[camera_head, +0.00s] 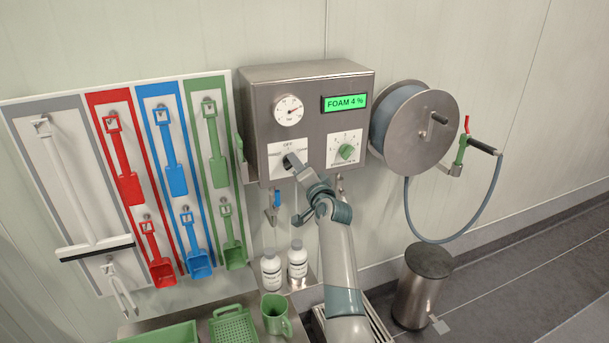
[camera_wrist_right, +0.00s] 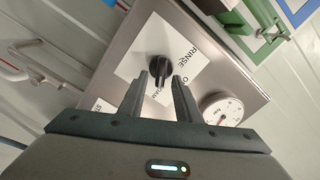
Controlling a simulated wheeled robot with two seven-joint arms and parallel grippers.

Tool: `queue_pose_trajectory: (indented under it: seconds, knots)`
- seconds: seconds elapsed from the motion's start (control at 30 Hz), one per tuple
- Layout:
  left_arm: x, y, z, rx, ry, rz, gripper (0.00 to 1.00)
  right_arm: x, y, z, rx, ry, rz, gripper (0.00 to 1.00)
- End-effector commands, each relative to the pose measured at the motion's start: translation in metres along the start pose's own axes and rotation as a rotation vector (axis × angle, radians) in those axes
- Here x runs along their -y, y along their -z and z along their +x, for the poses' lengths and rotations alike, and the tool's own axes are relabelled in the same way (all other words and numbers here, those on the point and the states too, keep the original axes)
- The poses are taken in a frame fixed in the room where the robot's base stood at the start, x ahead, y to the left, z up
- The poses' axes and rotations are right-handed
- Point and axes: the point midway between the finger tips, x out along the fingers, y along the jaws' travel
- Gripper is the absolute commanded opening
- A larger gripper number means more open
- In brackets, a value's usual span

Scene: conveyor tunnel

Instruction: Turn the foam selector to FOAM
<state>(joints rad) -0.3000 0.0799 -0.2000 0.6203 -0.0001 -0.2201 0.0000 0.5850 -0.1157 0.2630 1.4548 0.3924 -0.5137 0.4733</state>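The foam selector is a black knob (camera_wrist_right: 159,68) on a white plate (camera_wrist_right: 135,62) on the steel control box (camera_head: 262,108). In the right wrist view its handle points down between my fingers, towards a lettered spot that is partly hidden. RINSE and OFF labels show to its right. The box's green display (camera_head: 346,102) reads FOAM 4 %. My right gripper (camera_wrist_right: 161,82) is open, with one finger on each side of the handle's lower end; I cannot tell whether they touch it. In the head view the right gripper (camera_head: 292,163) covers most of the selector. My left gripper is out of view.
A green strength knob (camera_head: 346,151) and a pressure gauge (camera_head: 288,110) are on the same box. A hose reel (camera_head: 415,125) hangs to the right, a tool board (camera_head: 75,150) to the left. Two white bottles (camera_head: 271,270) stand below, beside a green jug (camera_head: 276,315).

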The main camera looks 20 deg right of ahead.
Motion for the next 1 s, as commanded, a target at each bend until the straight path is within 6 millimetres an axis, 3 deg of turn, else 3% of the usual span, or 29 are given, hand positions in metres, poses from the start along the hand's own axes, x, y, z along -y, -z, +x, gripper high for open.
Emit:
queue_pose_trajectory:
  seconds: [0.37,1.0]
  knots:
    - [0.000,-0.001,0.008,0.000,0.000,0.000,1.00,-0.002,-0.001,-0.025,-0.001,0.000,-0.001,0.30]
    - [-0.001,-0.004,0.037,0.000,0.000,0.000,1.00,-0.003,-0.001,-0.128,-0.001,0.000,0.001,0.30]
